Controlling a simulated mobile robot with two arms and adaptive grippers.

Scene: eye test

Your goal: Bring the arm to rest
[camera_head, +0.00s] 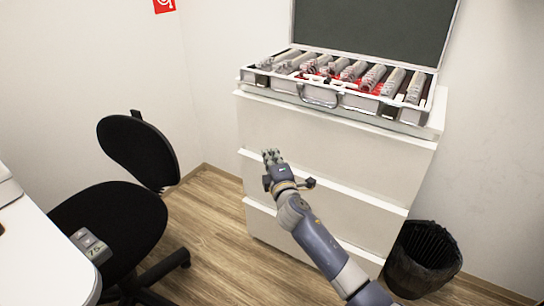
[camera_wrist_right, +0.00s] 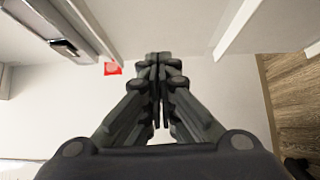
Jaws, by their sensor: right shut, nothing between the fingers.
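My right arm (camera_head: 318,238) reaches up from the bottom right in the head view. Its gripper (camera_head: 271,156) is in the air in front of the white drawer cabinet (camera_head: 300,134). In the right wrist view the gripper's fingers (camera_wrist_right: 158,90) are pressed together, with nothing between them. My left gripper does not show in either view.
An open case (camera_head: 318,95) with several grey items stands on the cabinet. A black chair (camera_head: 138,150) is at the left, beside a white table (camera_head: 35,250). A dark bin (camera_head: 423,262) stands right of the cabinet. A red sign (camera_head: 163,6) hangs on the wall. Wooden floor (camera_head: 205,225) lies clear between chair and cabinet.

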